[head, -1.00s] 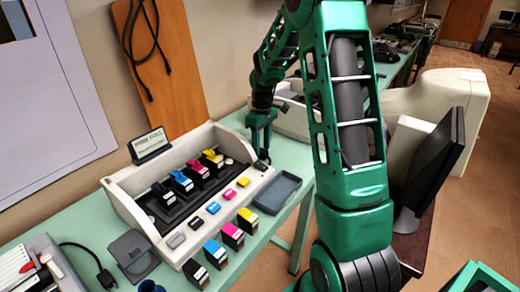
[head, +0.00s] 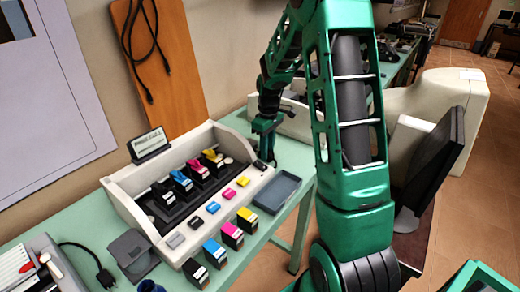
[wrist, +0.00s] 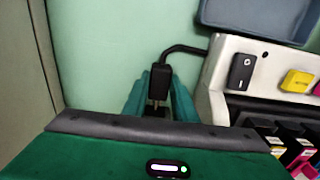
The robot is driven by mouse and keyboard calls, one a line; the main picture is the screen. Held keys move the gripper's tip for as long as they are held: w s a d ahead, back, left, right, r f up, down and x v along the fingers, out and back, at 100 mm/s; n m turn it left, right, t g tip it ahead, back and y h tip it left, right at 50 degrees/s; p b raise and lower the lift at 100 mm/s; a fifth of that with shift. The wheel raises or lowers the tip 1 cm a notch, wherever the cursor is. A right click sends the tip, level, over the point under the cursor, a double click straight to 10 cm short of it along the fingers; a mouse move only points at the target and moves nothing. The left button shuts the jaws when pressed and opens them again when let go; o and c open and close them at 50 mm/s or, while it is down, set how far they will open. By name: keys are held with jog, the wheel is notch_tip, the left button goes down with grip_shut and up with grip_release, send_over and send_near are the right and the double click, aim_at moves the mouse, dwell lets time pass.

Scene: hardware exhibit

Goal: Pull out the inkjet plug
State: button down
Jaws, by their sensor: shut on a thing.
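The inkjet printer (head: 127,203) is a cream open-topped unit on the green table, with black, cyan, magenta and yellow cartridges. Its side with a black rocker switch (wrist: 242,71) shows at the right of the wrist view. A black cable runs from that side to the black plug (wrist: 159,80). My gripper (wrist: 160,103) is shut on this plug, with green fingers on both sides of it. A small metallic part shows at the plug's near end, and no socket shows around it. In the head view my gripper (head: 264,148) is at the printer's far right corner; the plug is hidden there.
A blue-grey tray (head: 277,192) lies right of the printer. Loose cartridges (head: 232,235) stand in front of it. Another cable with a plug (head: 103,278) lies at the front left. A wooden board (head: 165,65) leans on the wall. A monitor (head: 432,160) stands at the right.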

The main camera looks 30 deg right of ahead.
aim_at(269, 153)
jog(key=shift+s+d, duration=0.1)
jog(key=shift+s, duration=0.25)
jog(key=c, duration=1.4)
grip_release()
jog(key=shift+c, duration=0.2)
jog(key=shift+w+r, duration=0.1)
jog(key=shift+r, duration=0.1)
notch_tip(269, 153, up, 10)
jog(key=shift+r, duration=0.15)
